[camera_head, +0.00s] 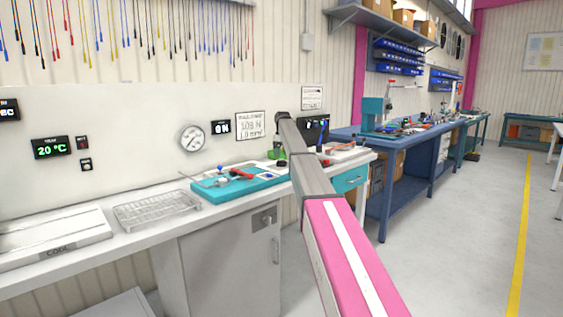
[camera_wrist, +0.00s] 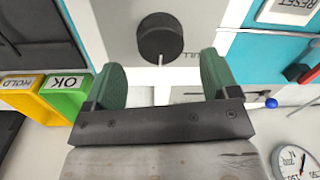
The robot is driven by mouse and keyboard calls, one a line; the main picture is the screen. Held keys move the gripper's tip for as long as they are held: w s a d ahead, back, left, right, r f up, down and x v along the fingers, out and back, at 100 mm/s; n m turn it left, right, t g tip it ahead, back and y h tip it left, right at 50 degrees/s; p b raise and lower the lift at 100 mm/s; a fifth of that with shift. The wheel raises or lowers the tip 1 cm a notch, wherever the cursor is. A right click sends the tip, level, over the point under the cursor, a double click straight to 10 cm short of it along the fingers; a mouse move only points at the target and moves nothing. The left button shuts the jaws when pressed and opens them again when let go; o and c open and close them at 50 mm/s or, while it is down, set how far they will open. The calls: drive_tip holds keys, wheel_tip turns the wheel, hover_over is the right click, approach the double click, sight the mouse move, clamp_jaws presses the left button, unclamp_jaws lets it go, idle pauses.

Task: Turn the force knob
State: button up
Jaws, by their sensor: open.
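The force knob (camera_wrist: 160,38) is a round black knob with a white pointer line, on a grey panel in the wrist view. My gripper (camera_wrist: 161,66) has two green fingers, spread apart with nothing between them. The knob lies just past the fingertips, roughly centred between them, and no contact shows. In the head view my arm reaches over the bench, and I cannot make out the knob there.
A green OK block (camera_wrist: 66,92) and a yellow HOLD block (camera_wrist: 22,88) are left of the fingers. A RESET label (camera_wrist: 287,10) is at upper right and a dial gauge (camera_wrist: 296,162) at lower right. A turquoise tray (camera_head: 240,188) sits on the white bench (camera_head: 150,240).

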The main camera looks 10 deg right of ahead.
sight(281, 163)
wheel_tip(281, 163, down, 4)
drive_tip(key=shift+a+f, duration=0.1)
drive_tip(key=shift+c, duration=0.4)
drive_tip(key=c, duration=0.9)
drive_tip(key=shift+o, duration=0.2)
drive_tip(key=shift+s, duration=0.1)
